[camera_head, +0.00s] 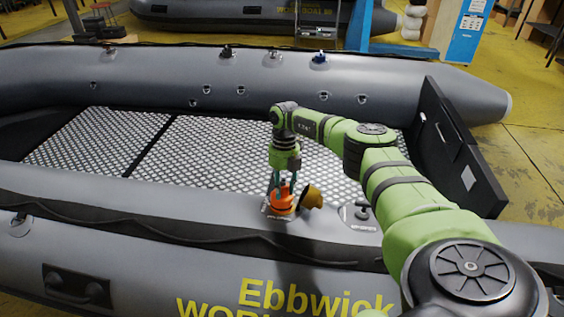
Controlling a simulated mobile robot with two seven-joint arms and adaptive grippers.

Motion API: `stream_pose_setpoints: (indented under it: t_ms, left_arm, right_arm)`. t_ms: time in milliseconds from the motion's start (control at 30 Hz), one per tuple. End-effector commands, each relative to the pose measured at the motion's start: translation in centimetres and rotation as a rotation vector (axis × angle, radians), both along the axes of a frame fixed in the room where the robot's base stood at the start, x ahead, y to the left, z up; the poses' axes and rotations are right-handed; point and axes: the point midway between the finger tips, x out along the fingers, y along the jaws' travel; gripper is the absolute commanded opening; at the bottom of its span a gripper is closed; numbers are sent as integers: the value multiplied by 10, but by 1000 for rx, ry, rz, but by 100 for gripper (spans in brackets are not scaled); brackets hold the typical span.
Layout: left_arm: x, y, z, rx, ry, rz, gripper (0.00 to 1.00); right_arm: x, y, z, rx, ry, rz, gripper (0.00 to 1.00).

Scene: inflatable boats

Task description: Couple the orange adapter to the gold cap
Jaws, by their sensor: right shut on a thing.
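The orange adapter (283,205) is on the near tube of the grey boat, on a small light plate. My right gripper (282,188) points down from above and is shut on the adapter's upper part. The gold cap (312,197) is just right of the adapter, tilted to the side. It is very close to the adapter; I cannot tell whether the two touch. The fingers hide part of the adapter's top. My left gripper is not in view.
The grey inflatable boat (100,195) has a patterned floor (210,150) inside. A fitting (360,213) sits on the near tube to the right. Several valves line the far tube, one of them blue (320,58). A black transom (455,150) stands at the right end.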

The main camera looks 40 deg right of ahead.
Motion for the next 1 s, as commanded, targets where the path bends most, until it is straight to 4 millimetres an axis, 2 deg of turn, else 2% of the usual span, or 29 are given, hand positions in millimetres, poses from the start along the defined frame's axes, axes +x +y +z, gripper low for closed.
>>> stream_pose_setpoints:
  t_ms: [367, 667, 800, 1000]
  left_arm:
    - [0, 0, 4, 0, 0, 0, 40]
    - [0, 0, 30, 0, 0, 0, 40]
    - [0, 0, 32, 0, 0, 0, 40]
    - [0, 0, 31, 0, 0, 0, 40]
  right_arm:
    - [-2, -1, -1, -5, 10, -32, 2]
    - [-2, 0, 1, -38, 53, -293, 2]
    - [-2, -1, -1, -48, 64, -360, 2]
    - [-2, -1, -3, -48, 64, -365, 2]
